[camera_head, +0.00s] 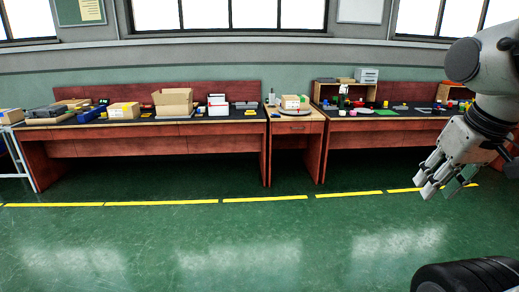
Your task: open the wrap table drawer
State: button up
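A narrow wooden table (319,118) stands between two long benches, against the back wall. Its drawer front (296,127) sits just under the top, with a small dark handle (296,128) in the middle. The drawer looks closed, flush with the table front. A box (290,102) on a round plate and a small bottle (272,97) stand on this table. My gripper (438,187) hangs at the right of the picture, fingers pointing down and left. It is well in front of the benches and apart from the drawer. Its fingers look spread and hold nothing.
A long bench (150,143) with boxes stands to the left, and another bench (375,137) with small items and a shelf to the right. Yellow floor lines (262,199) run in front. The green floor (230,235) before the tables is clear.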

aim_at(306, 127)
jog(key=i, duration=4.3)
